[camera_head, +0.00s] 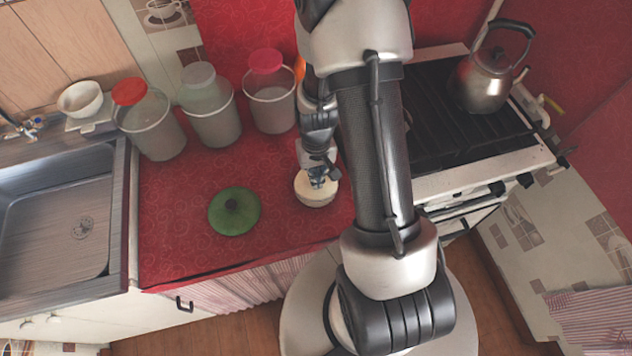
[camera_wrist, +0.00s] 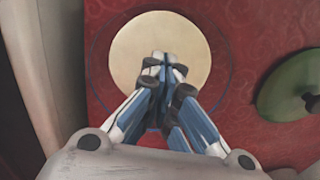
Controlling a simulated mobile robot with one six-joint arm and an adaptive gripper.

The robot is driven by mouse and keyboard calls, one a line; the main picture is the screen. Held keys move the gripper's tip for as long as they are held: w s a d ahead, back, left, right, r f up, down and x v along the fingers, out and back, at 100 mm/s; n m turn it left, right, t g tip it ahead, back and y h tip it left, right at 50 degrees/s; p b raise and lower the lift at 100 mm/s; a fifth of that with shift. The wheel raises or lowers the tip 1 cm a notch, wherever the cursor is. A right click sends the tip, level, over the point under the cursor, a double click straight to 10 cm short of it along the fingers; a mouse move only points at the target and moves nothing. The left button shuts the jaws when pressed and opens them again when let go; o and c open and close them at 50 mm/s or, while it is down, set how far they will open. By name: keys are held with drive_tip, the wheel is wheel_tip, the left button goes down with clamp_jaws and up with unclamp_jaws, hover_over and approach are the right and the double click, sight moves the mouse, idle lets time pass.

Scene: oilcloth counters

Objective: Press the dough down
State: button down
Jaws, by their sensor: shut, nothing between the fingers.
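The dough (camera_wrist: 135,45) is a pale, round, flat-topped mass in the wrist view. A thin blue ring surrounds it there, with red showing between; I cannot tell whether this is a clear container's rim. In the head view the dough (camera_head: 303,187) is on the red counter, partly hidden by my gripper (camera_head: 319,180). My gripper (camera_wrist: 166,62) is shut and empty, with its fingertips over the near-middle part of the dough's top. I cannot tell whether the tips touch it.
A green lid (camera_head: 222,213) with a dark knob lies left of the dough on the red counter (camera_head: 180,245). Several lidded jars, including a red-lidded one (camera_head: 158,135), stand behind. A sink (camera_head: 50,230) is left; a stove with a kettle (camera_head: 483,85) is right.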

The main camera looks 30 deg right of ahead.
drive_tip(key=shift+f, duration=0.1)
wheel_tip(320, 180, up, 9)
drive_tip(key=p, duration=0.7)
idle(0.5)
